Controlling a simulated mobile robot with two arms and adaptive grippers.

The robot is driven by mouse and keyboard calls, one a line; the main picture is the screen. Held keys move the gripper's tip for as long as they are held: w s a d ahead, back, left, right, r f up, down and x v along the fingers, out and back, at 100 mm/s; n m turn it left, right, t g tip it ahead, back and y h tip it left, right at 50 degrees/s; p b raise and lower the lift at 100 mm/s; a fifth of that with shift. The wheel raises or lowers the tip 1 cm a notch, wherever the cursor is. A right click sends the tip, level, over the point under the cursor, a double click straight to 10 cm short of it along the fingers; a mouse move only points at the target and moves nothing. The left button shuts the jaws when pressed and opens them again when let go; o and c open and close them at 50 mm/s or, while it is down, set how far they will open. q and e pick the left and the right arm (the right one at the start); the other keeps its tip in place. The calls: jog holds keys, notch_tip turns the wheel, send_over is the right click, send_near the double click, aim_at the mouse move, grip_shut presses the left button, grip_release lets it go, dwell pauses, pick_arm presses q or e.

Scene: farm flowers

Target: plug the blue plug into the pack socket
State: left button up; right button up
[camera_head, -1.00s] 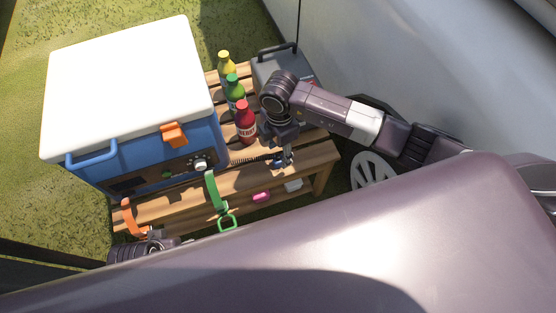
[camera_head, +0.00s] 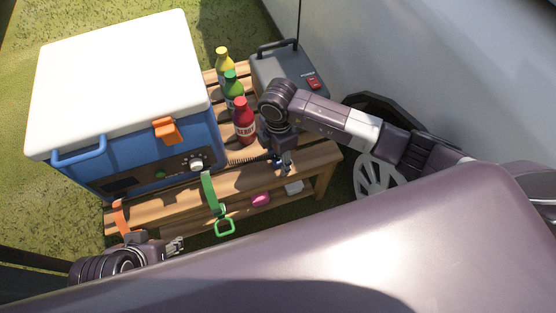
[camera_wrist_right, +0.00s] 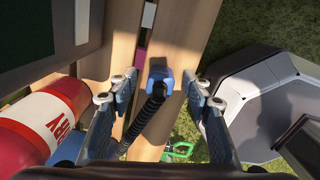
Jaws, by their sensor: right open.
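The blue plug (camera_wrist_right: 159,72) lies on the bench slats in the right wrist view, with a black coiled cable (camera_wrist_right: 146,116) running from it. My right gripper (camera_wrist_right: 166,92) is open around it, one finger on each side, with gaps to both. In the head view my right gripper (camera_head: 285,168) points down at the bench's front, and the plug is mostly hidden there. The grey power pack (camera_head: 278,66) with a red switch stands at the bench's back right; I cannot make out its socket. My left gripper (camera_head: 178,246) is low at the left, its opening unclear.
A blue cooler (camera_head: 145,150) with a white lid fills the bench's left. Yellow, green and red bottles (camera_head: 243,122) stand between cooler and my right arm. Green (camera_head: 211,190) and orange straps (camera_head: 120,216) hang in front. A pink item (camera_head: 261,200) lies lower down.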

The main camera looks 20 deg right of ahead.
jog(key=c, duration=1.2)
jog(key=shift+o, duration=0.2)
